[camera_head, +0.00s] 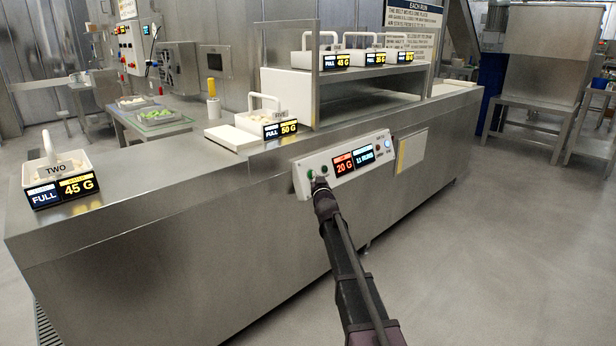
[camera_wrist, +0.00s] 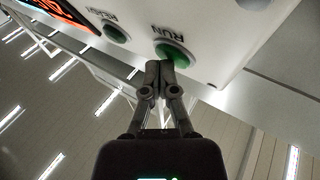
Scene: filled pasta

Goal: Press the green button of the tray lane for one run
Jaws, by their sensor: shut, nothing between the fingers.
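The white control panel (camera_head: 342,166) is on the front of the steel counter. It has a red display reading 20 G and a blue one that seems to read 11 RUNS. My gripper (camera_head: 319,184) is at the panel's left end, below two small buttons. In the wrist view, where lettering is upside down, the green button marked RUN (camera_wrist: 176,52) is right at the tips of my gripper (camera_wrist: 160,66). The fingers are shut together and empty. The tips overlap the button's edge; I cannot tell whether they touch it. Another green button (camera_wrist: 115,32) is beside it.
A white tray marked TWO (camera_head: 62,163) stands on the counter's left end, its sign reading FULL, 45 G. Another tray (camera_head: 262,118) has a 50 G sign. Several trays stand on the raised shelf. The floor (camera_head: 520,240) to the right is clear.

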